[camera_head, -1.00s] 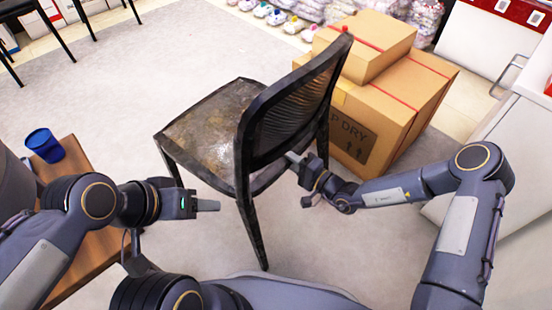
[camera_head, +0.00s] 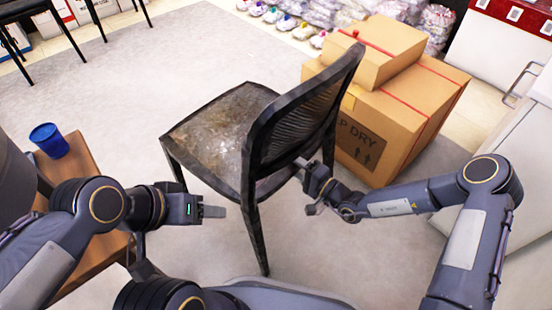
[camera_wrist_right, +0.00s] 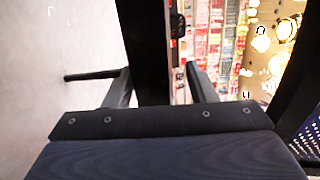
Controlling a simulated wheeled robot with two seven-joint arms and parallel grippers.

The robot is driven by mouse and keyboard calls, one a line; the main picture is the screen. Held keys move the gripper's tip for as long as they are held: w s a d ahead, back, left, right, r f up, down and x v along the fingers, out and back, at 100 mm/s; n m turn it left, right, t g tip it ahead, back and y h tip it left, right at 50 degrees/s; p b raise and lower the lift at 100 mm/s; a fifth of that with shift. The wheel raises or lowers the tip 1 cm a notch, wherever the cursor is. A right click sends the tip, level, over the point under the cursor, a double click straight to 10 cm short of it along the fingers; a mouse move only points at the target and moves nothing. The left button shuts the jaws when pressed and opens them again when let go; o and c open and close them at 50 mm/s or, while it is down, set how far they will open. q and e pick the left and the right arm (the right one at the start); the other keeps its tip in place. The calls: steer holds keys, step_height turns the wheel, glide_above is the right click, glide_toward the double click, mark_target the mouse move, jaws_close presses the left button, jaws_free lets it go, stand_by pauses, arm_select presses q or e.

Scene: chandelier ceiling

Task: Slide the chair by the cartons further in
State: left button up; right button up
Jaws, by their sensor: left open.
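The chair (camera_head: 222,130) is dark with a worn, stained seat and a ribbed backrest (camera_head: 305,120). It stands upright on the floor in the middle of the head view, its back towards me. The cartons (camera_head: 420,105) are stacked just beyond it to the right. My right gripper (camera_head: 305,164) is at the right side of the backrest, low on its frame. In the right wrist view a dark chair bar (camera_wrist_right: 147,50) lies between its spread fingers (camera_wrist_right: 162,92), with a gap on the right. My left gripper (camera_head: 224,211) is open and empty, left of the near chair leg.
A wooden table (camera_head: 82,180) with a blue cup (camera_head: 48,140) stands at the left. White cabinets (camera_head: 510,150) stand at the right. Bagged goods (camera_head: 325,12) line the back. The grey floor (camera_head: 130,90) left of the chair is clear.

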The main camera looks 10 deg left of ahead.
steer(key=shift+d+f, duration=0.1)
steer(key=shift+f, duration=0.05)
steer(key=shift+s+d, duration=0.2)
steer(key=shift+d, duration=0.1)
steer(key=p+v, duration=0.2)
steer(key=v, duration=0.9)
steer(key=shift+s+d, duration=0.1)
